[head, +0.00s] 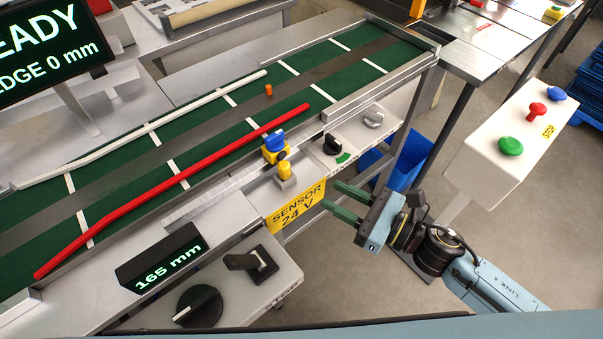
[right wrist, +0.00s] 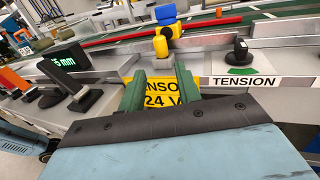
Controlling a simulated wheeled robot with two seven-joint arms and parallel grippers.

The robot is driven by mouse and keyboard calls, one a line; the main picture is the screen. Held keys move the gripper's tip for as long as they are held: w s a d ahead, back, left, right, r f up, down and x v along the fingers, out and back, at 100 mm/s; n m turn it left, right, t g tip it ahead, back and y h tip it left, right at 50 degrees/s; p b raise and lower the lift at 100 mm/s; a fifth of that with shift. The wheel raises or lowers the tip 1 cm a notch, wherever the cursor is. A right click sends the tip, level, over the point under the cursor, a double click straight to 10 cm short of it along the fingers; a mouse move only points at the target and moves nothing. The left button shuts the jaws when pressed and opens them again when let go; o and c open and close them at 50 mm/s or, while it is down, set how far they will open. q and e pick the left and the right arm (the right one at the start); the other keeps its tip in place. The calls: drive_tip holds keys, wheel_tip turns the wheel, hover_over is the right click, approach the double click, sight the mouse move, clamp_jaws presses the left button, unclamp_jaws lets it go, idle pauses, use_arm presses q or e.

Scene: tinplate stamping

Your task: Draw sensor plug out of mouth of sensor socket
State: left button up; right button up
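A small upright yellow piece (head: 285,170), which looks like the sensor plug, stands on a pale grey block (head: 286,184) on the ledge beside the conveyor. The block looks like the sensor socket; its mouth is hidden. The yellow piece also shows in the right wrist view (right wrist: 160,48), beyond the fingers. A blue-topped yellow sensor body (head: 274,146) is just behind it. My right gripper (head: 330,195) is open and empty, to the right of and below the yellow piece, apart from it. In the right wrist view its green fingers (right wrist: 163,78) frame the yellow sign. My left gripper is not in view.
The yellow SENSOR 24 V sign (head: 296,206) hangs on the front below the block. A black tension knob (head: 332,144) is to the right. A red strip (head: 180,188) lies along the green conveyor (head: 207,160). A button box (head: 505,145) stands at right.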

sight(289, 171)
drive_tip(key=p+x, duration=0.1)
drive_tip(key=x, duration=1)
drive_tip(key=shift+w+a, duration=0.1)
clamp_jaws()
drive_tip(key=shift+r, duration=0.15)
drive_tip(key=shift+r+p, duration=1.25)
drive_tip(key=shift+r, duration=0.05)
drive_tip(key=shift+r+p, duration=1.7)
drive_tip(key=shift+r, duration=0.25)
